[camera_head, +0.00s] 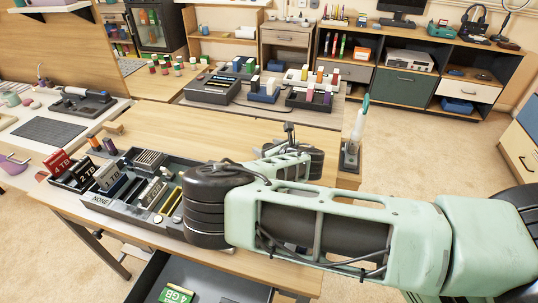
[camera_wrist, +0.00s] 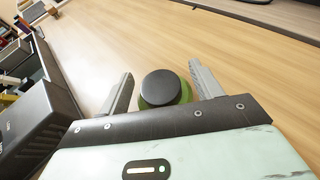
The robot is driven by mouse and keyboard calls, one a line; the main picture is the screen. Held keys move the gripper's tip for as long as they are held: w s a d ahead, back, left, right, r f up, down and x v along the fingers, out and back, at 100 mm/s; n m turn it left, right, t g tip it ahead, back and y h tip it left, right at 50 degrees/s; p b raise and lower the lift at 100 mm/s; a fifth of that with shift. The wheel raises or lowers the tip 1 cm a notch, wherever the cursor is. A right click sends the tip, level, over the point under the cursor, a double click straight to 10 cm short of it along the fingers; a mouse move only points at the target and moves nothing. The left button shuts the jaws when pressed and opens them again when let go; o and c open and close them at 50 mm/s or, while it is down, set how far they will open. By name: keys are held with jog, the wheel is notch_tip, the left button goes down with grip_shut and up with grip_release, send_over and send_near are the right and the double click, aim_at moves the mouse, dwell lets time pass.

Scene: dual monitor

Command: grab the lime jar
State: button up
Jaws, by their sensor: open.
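The lime jar (camera_wrist: 164,90) shows in the wrist view as a round black lid with a green body below it, seen from above on the wooden table (camera_wrist: 215,45). My gripper (camera_wrist: 161,72) is open, with one finger to the left of the jar and one to the right. A gap of table shows between the jar and each finger, so neither appears to touch it. The near side of the jar is hidden by my gripper body. In the head view my arm hides the jar.
Dark trays with drive boxes and labelled cards (camera_head: 110,175) stand at the table's left; a dark box edge (camera_wrist: 38,115) is close to my gripper's left. A pen stand (camera_head: 351,155) is at the right end. Bare wood lies beyond the jar.

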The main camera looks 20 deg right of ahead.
jog(key=c, duration=1.2)
jog(key=shift+o, duration=0.2)
